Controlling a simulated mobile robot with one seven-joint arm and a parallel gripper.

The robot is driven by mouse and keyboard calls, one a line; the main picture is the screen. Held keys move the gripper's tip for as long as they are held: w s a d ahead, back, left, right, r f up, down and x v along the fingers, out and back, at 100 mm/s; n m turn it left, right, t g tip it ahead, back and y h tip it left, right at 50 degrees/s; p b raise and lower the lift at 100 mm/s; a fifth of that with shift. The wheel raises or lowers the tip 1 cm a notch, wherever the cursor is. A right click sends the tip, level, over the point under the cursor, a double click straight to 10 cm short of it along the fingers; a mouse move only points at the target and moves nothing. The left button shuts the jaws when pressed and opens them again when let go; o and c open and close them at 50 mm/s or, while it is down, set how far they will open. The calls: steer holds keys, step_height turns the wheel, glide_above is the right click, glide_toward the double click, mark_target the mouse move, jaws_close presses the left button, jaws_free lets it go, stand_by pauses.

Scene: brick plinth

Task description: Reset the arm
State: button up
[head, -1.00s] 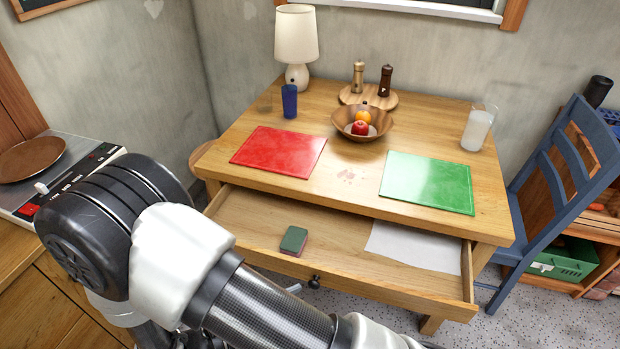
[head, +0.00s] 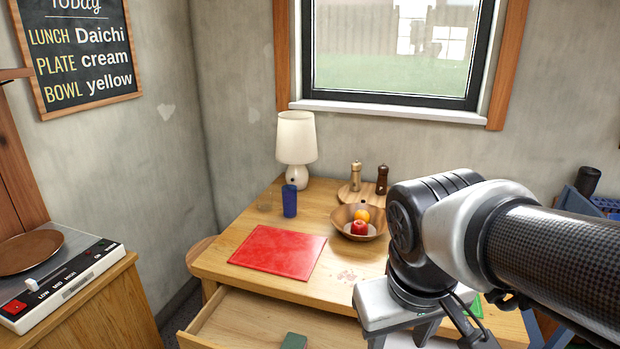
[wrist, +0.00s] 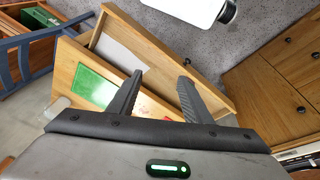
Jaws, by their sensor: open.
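My gripper (wrist: 160,80) is open in the wrist view, with its two dark fingers apart and nothing between them. In the head view my arm reaches in from the right, and the hand hangs over the front right of the wooden table (head: 225,263). The fingers show only partly there, at the bottom edge. Behind them in the wrist view are the table's pulled-out drawer (wrist: 160,55) and the green mat (wrist: 93,86).
A red mat (head: 278,252), blue cup (head: 289,201), lamp (head: 296,140) and fruit bowl (head: 345,222) are on the table. A green sponge (head: 293,341) lies in the open drawer, with white paper (wrist: 123,50). A blue chair (wrist: 40,38) stands beside the table.

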step_height(320, 180, up, 21)
steer(key=d+m+t+p, duration=0.1)
steer(key=m+t+p, duration=0.1)
steer(key=p, duration=1.5)
steer(key=shift+s+d+y, duration=0.35)
steer(key=shift+y, duration=0.05)
